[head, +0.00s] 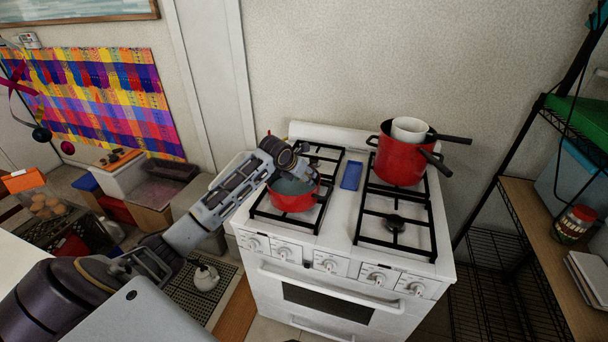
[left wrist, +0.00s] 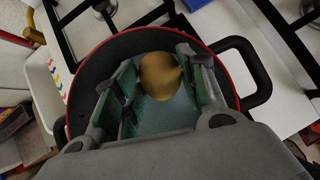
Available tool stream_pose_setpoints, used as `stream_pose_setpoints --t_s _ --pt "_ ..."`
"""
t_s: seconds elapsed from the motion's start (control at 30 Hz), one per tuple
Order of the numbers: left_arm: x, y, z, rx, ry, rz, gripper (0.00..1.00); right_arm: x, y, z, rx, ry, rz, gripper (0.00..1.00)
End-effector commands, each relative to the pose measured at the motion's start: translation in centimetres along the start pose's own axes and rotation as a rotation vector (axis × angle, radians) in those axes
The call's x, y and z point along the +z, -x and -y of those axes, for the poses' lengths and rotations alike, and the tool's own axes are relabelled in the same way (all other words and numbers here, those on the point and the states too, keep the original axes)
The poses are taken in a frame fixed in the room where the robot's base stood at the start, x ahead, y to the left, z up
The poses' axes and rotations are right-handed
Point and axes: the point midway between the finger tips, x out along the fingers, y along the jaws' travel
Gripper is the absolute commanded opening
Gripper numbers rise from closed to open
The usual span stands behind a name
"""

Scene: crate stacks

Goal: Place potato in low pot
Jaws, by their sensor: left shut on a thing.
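The low red pot (head: 292,201) stands on the left burners of the white stove. It also shows in the left wrist view (left wrist: 88,82), with a dark inside and a red rim. My left gripper (head: 303,172) is over the pot's opening, pointing down into it. In the left wrist view the brown, rounded potato (left wrist: 160,76) is between the two fingers of my left gripper (left wrist: 158,68), which is shut on it. The potato appears within the pot's rim; its height above the bottom cannot be told. The head view hides the potato. My right gripper is not in view.
A taller red pot stack (head: 399,164) with a white cup-like pot on top stands on the stove's back right. A blue item (head: 351,176) lies between the burner grates. The front right grate (head: 394,222) is free of pots. A wire shelf (head: 487,252) stands at right.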

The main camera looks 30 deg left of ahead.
Motion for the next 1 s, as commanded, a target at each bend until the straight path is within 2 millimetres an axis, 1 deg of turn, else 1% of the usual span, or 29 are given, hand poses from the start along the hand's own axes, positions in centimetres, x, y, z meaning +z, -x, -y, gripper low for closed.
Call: stream_pose_setpoints --t_s 0.17,0.2,0.37,0.77,1.0 --pt "-0.12 -0.13 -0.01 0.000 0.000 0.000 0.17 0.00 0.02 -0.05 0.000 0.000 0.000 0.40" --pt "-0.13 -0.13 -0.01 0.000 0.000 -0.001 0.42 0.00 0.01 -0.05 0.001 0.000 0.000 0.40" --pt "-0.12 -0.13 -0.01 0.000 0.000 -0.001 0.63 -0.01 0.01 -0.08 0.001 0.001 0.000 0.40" --pt "-0.04 -0.06 0.01 0.000 0.000 0.000 0.63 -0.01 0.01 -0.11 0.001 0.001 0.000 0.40" --pt "0.49 0.55 0.06 -0.001 -0.001 0.001 0.63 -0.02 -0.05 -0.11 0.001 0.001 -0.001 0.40"
